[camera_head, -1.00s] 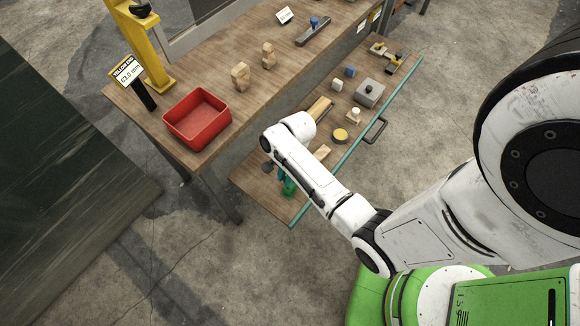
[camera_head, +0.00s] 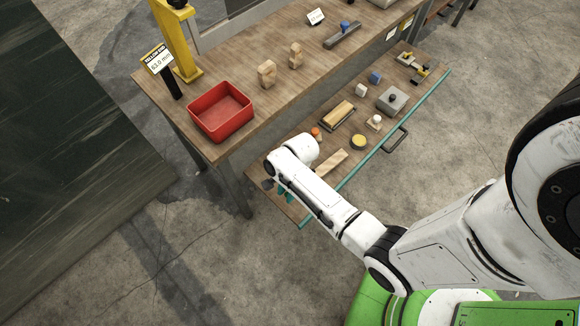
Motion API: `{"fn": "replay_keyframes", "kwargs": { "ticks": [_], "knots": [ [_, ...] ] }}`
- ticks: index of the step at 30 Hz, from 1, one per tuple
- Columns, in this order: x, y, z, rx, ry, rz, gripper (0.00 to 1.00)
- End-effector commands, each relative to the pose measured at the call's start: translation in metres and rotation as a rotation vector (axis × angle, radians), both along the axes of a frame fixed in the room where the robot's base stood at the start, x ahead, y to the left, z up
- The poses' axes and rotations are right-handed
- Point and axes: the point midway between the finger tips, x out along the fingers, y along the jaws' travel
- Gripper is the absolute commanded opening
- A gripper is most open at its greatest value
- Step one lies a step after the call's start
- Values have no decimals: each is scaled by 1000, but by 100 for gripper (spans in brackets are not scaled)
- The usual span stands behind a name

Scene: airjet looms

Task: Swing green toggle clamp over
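The green toggle clamp (camera_head: 285,194) is at the near left end of the wooden drawer (camera_head: 289,208). Only small green parts of it show beside my arm, and the rest is hidden behind the white wrist link. I cannot tell which way its handle lies. My gripper (camera_head: 268,184) shows only as a small dark piece below the wrist, just left of the green parts. Its fingers are too small and covered to tell whether they are open or touch the clamp.
The drawer also holds a wooden block (camera_head: 331,163), a yellow round piece (camera_head: 358,142), a wooden-topped tray (camera_head: 338,115) and a grey box (camera_head: 391,100). A red bin (camera_head: 221,112) stands on the bench above. A dark handle (camera_head: 396,139) sticks out from the drawer's teal front edge.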

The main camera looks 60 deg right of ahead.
Motion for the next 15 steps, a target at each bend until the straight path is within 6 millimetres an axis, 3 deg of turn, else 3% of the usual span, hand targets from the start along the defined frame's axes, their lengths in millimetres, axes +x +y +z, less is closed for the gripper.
{"fn": "replay_keyframes", "kwargs": {
  "ticks": [5, 15],
  "knots": [
    [0, -1, 0, -2, 0, -2, 46],
    [-1, -2, 6, -3, 1, -4, 46]
  ]
}}
